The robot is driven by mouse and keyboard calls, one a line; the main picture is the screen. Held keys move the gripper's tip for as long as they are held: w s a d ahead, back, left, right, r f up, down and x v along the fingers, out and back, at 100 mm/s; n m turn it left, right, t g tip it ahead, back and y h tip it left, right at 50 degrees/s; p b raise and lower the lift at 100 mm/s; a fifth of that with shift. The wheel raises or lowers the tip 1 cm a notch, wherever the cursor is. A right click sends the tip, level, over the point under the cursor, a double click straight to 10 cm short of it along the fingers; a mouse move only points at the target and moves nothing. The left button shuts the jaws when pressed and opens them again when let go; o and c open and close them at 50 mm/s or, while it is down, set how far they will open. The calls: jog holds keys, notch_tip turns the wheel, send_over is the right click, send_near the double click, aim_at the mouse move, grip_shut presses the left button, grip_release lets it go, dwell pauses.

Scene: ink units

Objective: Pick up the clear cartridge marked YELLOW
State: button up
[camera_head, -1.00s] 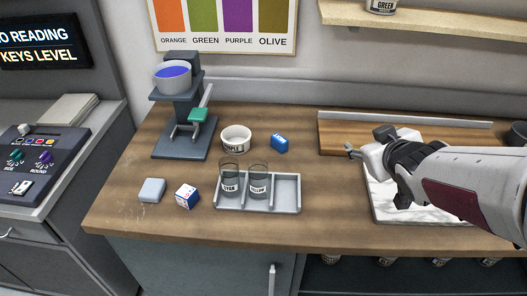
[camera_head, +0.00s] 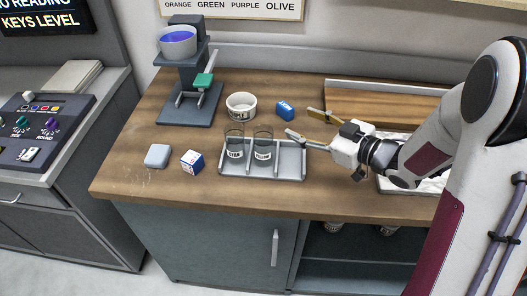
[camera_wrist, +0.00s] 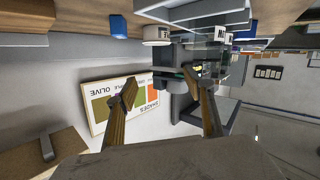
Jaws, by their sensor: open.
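Two clear cartridges stand upright in a grey tray (camera_head: 292,174). The right one, in the middle compartment, is the cartridge with the label that looks like YELLOW (camera_head: 263,147). The left one is marked CYAN (camera_head: 235,147). The tray's right compartment is empty. My gripper (camera_head: 301,121) is open and empty, to the right of the YELLOW cartridge, above the tray's back right corner, with its fingers pointing left. In the wrist view its two fingers (camera_wrist: 160,85) are wide apart with nothing between them; that view is upside down.
A white bowl (camera_head: 241,105) and a blue block (camera_head: 285,111) stand behind the tray. A pale block (camera_head: 158,156) and a blue-white cube (camera_head: 191,161) lie to its left. A grey stand with a blue-filled cup (camera_head: 178,41) is at the back left. The counter's front strip is clear.

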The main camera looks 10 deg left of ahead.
aim_at(272, 135)
jog(key=shift+s+a+f+n+g+y, duration=0.25)
jog(key=shift+s+a+g+y, duration=0.3)
jog(key=shift+s+y, duration=0.35)
jog(key=shift+s+a+f+n+g+y, duration=0.15)
jog(key=shift+s+a+f+g+y, duration=0.35)
jog(key=shift+s+y, duration=0.35)
jog(key=shift+s+a+f+n+g+y, duration=0.2)
jog(key=shift+s+a+g+y, duration=0.25)
jog(key=shift+s+a+y, duration=0.4)
jog(key=shift+s+d, duration=0.1)
jog(key=shift+d, duration=0.1)
jog(key=shift+x, duration=1.25)
jog(key=shift+w+a+r, duration=0.2)
jog(key=shift+a, duration=0.3)
jog(key=shift+w+a+r, duration=0.15)
jog(key=shift+w+a, duration=0.05)
jog(key=shift+a, duration=0.35)
jog(key=shift+w+a+r, duration=0.2)
jog(key=shift+a, duration=0.3)
jog(key=shift+x, duration=0.9)
